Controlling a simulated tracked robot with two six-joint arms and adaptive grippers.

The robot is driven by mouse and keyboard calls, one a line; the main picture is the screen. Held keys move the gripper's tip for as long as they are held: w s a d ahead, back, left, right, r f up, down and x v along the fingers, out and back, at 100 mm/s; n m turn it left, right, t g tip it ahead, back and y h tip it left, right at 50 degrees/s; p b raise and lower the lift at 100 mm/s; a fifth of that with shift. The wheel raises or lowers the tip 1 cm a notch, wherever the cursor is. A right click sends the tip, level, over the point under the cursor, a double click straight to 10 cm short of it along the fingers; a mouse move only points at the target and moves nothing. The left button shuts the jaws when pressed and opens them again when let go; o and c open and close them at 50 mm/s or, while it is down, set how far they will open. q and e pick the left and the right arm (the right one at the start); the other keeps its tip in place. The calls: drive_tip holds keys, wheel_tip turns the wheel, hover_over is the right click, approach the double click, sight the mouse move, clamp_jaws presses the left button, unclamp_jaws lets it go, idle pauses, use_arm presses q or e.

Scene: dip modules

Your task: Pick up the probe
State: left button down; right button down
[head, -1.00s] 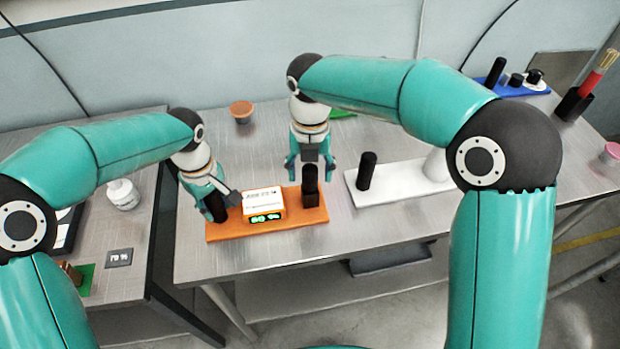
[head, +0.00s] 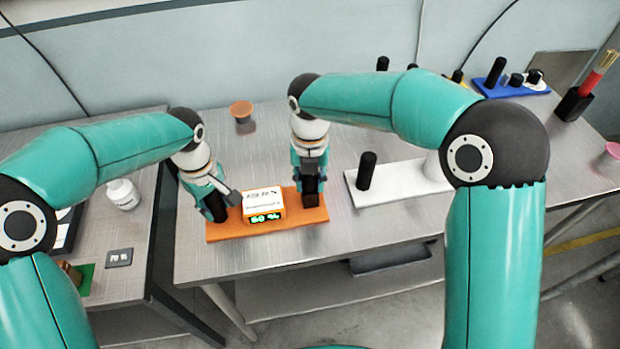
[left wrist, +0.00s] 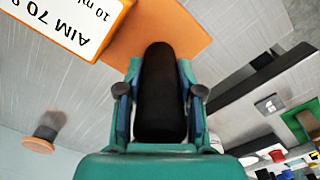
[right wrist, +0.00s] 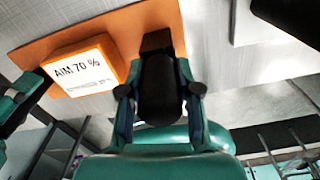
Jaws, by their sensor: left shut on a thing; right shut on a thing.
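The orange module (head: 285,228) lies on the metal table with a black upright piece at each end. My left gripper (head: 213,204) is shut on the left black cylinder (left wrist: 163,95), with one finger on each side. My right gripper (head: 309,182) is shut on the right black handle (right wrist: 160,88), which stands in a dark square holder (right wrist: 157,41) on the module. Between them, a box (head: 262,206) reads "AIM 70 %" in the right wrist view and shows a green "60 %" display. I cannot tell which black piece is the probe.
A white module (head: 400,183) with a black post (head: 366,171) stands right of the orange one. A blue module (head: 515,86) is at the back right.

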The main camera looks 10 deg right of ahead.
drive_tip(key=shift+r, duration=0.1)
wheel_tip(320, 180, up, 10)
drive_tip(key=shift+f, duration=0.1)
use_arm(q)
drive_tip(key=c, duration=0.7)
unclamp_jaws()
drive_tip(key=shift+o, duration=0.2)
drive_tip(key=shift+r, duration=0.15)
drive_tip(key=shift+r+p, duration=2.5)
drive_tip(key=shift+r, duration=1.15)
use_arm(e)
drive_tip(key=shift+r, duration=2.5)
use_arm(q)
drive_tip(key=shift+r+p, duration=0.85)
drive_tip(key=shift+r, duration=0.6)
wheel_tip(320, 180, up, 6)
use_arm(e)
drive_tip(key=shift+r, duration=0.9)
